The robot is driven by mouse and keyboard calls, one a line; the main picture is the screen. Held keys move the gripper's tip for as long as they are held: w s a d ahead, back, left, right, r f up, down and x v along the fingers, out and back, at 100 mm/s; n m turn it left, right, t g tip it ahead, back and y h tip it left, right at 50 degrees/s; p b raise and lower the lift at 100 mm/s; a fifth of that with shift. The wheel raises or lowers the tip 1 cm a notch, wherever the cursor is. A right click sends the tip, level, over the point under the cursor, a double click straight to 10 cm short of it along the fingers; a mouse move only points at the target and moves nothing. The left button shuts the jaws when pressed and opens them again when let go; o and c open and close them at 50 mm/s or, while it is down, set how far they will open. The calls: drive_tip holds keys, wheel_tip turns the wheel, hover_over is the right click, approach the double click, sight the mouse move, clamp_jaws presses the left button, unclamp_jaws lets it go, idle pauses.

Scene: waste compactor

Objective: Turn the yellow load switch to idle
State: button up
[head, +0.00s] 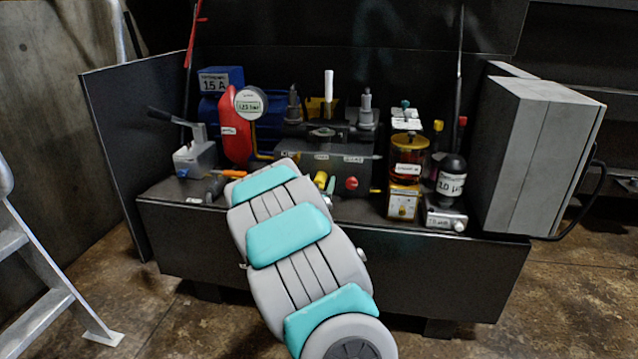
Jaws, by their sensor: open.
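A yellow knob-like part (320,180) shows at the front of the dark valve block (322,150), just right of my arm. A second yellow part (316,107) with an upright white lever (328,84) stands behind the block. I cannot tell which of the two is the load switch, and no idle mark is readable. My grey and turquoise arm reaches from the bottom up to the bench front and covers part of it. My gripper is hidden beyond the arm's far end, so its place relative to the switch cannot be seen.
A red knob (351,183) sits right of the yellow knob. A pressure gauge (250,102) and red cylinder (235,137) stand left. An amber filter jar (408,160) and black bottle (451,177) stand right. A grey cabinet (535,150) closes the right end; a ladder (45,265) stands left.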

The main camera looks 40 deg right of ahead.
drive_tip(key=shift+c, duration=0.2)
clamp_jaws()
idle(0.4)
